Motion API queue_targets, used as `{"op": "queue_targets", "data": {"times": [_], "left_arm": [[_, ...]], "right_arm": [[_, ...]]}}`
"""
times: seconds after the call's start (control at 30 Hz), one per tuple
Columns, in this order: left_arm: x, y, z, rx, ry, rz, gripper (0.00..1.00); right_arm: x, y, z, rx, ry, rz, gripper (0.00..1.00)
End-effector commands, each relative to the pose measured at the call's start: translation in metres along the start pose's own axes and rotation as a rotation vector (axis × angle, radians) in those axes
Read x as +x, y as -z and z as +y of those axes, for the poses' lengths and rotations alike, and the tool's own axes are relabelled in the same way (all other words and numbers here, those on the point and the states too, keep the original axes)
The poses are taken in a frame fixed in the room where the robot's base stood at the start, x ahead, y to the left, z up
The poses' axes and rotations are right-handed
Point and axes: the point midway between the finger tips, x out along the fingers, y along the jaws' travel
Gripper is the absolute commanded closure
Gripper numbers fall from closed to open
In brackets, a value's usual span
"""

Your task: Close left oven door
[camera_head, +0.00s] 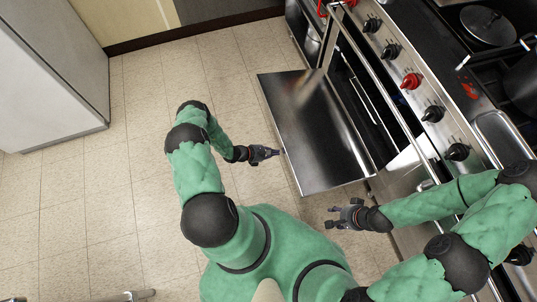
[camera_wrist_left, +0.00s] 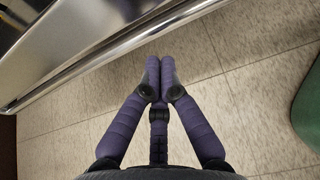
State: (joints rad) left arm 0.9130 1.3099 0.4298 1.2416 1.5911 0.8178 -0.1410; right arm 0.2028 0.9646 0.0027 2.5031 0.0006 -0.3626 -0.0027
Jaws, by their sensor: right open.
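The left oven door (camera_head: 310,130) is a dark, shiny panel. It hangs open, lowered out from the stove front into the room. The oven cavity (camera_head: 360,95) shows behind it. My left gripper (camera_head: 275,153) is close to the door's outer edge, on the floor side. In the left wrist view, its purple fingers (camera_wrist_left: 160,72) meet at the tips with nothing visible between them. The door's metal edge or bar (camera_wrist_left: 120,42) runs just beyond the tips, apparently apart from them. My right gripper (camera_head: 340,213) is open and empty, below the door's near corner.
The stove (camera_head: 415,95) has a row of knobs, one of them red, and a long front rail. A pan lid (camera_head: 488,25) sits on its top. A white cabinet or fridge (camera_head: 50,75) stands at the left. The tiled floor (camera_head: 125,190) between is clear.

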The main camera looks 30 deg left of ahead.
Motion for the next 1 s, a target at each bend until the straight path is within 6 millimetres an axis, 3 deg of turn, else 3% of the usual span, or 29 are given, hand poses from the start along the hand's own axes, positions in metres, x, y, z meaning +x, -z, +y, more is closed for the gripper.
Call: {"op": "queue_targets", "data": {"times": [0.3, 0.77, 1.0], "left_arm": [[-0.009, -0.025, 0.000, 0.002, 0.000, 0.000, 1.00], [-0.011, -0.028, 0.001, 0.002, 0.000, 0.001, 1.00], [-0.018, -0.039, 0.003, 0.003, -0.001, 0.023, 1.00]], "right_arm": [[0.002, 0.001, 0.001, 0.000, 0.000, 0.001, 0.53], [0.002, 0.000, 0.001, 0.000, 0.000, 0.001, 0.53], [-0.009, 0.000, -0.003, 0.000, 0.000, 0.001, 0.53]]}}
